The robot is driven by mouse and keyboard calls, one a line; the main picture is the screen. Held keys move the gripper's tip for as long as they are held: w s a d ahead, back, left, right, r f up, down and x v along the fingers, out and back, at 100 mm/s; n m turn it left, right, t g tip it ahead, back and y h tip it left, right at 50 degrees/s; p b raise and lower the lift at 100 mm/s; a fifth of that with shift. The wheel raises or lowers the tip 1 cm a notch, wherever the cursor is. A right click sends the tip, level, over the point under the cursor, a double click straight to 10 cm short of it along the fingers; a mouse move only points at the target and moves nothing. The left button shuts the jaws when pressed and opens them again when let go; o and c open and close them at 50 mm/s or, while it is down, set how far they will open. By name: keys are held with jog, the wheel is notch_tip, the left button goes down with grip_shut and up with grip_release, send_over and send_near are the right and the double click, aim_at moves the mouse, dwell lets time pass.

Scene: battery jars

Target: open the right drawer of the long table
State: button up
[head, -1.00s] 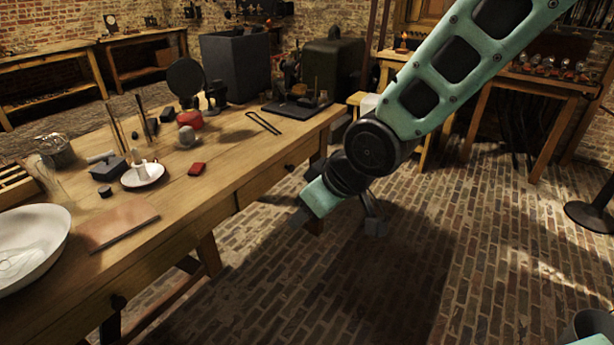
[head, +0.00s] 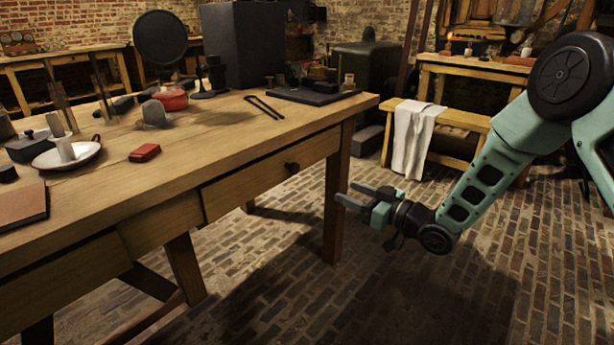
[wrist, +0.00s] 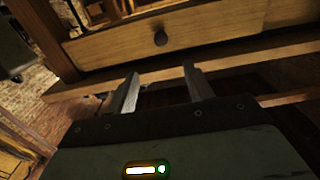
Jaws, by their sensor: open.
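The long table (head: 225,131) stands at the left in the head view. Its right drawer (head: 245,197) has a plain wooden front with a dark round knob (head: 292,167) and looks closed. The drawer front (wrist: 215,27) and knob (wrist: 160,38) also show in the wrist view. My gripper (head: 350,194) is open and empty, to the right of the table's corner leg and apart from the knob in the head view. In the wrist view my gripper's two fingers (wrist: 161,70) point toward the drawer, with the knob beyond and between them.
The table's corner leg (head: 337,195) stands between the drawer and my gripper in the head view. A red box (head: 145,153), a pan and a dark tray (head: 305,95) are on the tabletop. A bench with a white cloth (head: 412,140) stands behind. The brick floor in front is clear.

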aim_at(297, 170)
jog(key=b+x, duration=0.3)
jog(key=x, duration=1.4)
jog(key=shift+a+r, duration=0.1)
jog(key=shift+r, duration=0.05)
grip_shut()
